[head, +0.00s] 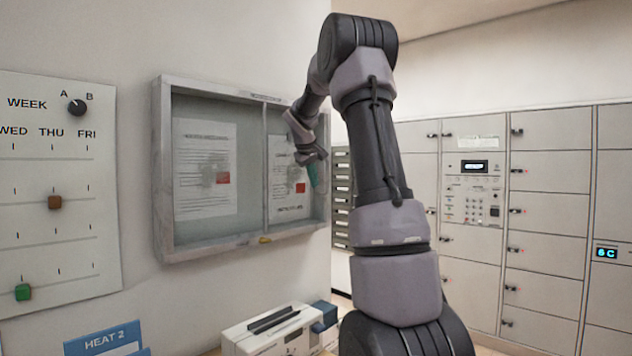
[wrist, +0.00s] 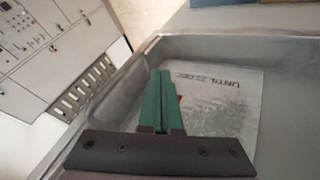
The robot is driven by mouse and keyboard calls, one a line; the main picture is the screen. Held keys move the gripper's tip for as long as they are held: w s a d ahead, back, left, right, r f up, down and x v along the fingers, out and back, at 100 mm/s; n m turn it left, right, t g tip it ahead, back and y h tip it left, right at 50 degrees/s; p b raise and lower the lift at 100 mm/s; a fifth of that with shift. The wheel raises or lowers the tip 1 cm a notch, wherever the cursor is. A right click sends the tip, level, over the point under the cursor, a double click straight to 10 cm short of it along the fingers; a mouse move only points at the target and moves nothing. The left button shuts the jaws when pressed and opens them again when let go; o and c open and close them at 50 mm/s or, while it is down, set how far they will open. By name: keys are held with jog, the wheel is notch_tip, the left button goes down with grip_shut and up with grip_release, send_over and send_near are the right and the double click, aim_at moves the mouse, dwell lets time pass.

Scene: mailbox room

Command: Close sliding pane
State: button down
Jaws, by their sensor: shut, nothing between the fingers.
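A grey-framed wall notice case (head: 160,170) hangs in the middle of the head view, with papers inside. A thin upright bar (head: 265,165) divides its front right of centre; this looks like a pane edge. I cannot tell clearly which part is covered by the pane. My gripper (head: 314,180) is at the right end of the case, near the right frame side, partly hidden by its own wrist. In the wrist view its green fingers (wrist: 160,100) are together and empty, in front of a printed sheet (wrist: 225,105) and beside the case's frame (wrist: 145,55). Contact cannot be told.
A control panel with sliders (head: 60,180) is on the wall at left. Grey lockers (head: 545,215) line the right wall. Slotted trays (head: 342,200) sit just right of the case.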

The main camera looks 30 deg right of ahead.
jog(key=v, duration=1)
jog(key=s+a+f+m+y, duration=0.1)
jog(key=s+a+f, duration=0.3)
jog(key=s, duration=0.7)
jog(key=s+a+f+m+t+y, duration=0.1)
jog(key=s+a+f+m+y, duration=0.1)
jog(key=s+a, duration=0.7)
jog(key=s+a+f+m+y, duration=0.1)
jog(key=s+a+f+y, duration=0.3)
jog(key=s, duration=0.8)
notch_tip(320, 180, down, 3)
jog(key=shift+s+a+r+m+t, duration=0.15)
jog(key=shift+s+a+m+t, duration=0.2)
jog(key=shift+a, duration=0.85)
jog(key=c, duration=1.5)
grip_release()
jog(key=shift+c, duration=0.2)
